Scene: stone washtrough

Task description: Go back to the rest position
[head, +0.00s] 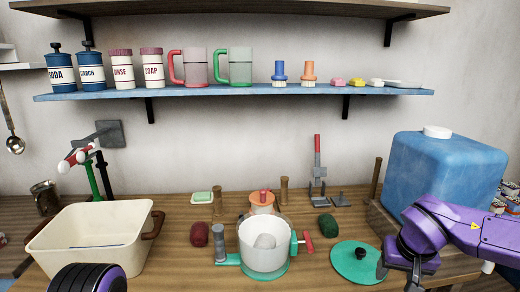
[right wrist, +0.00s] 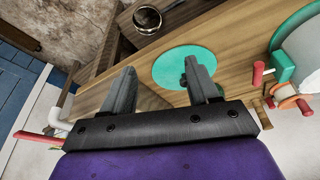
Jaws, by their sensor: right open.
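My right gripper shows in the right wrist view (right wrist: 162,82) with its two grey fingers apart and nothing between them. In the head view my purple right arm comes in from the right, with the gripper (head: 414,275) pointing down just right of the round teal lid (head: 350,270). The teal lid, with a dark knob, lies flat on the wooden counter; it also shows beyond the fingers in the right wrist view (right wrist: 170,66). My left gripper is not visible; only a dark rounded part of my left arm shows at the bottom left.
A cream basin (head: 80,245) stands at the left and a blue water container (head: 440,175) at the right. A white pot (head: 266,257) on a teal base stands centrally, between a red lump (head: 199,234) and a green lump (head: 327,224). A blue shelf (head: 240,93) holds jars and mugs.

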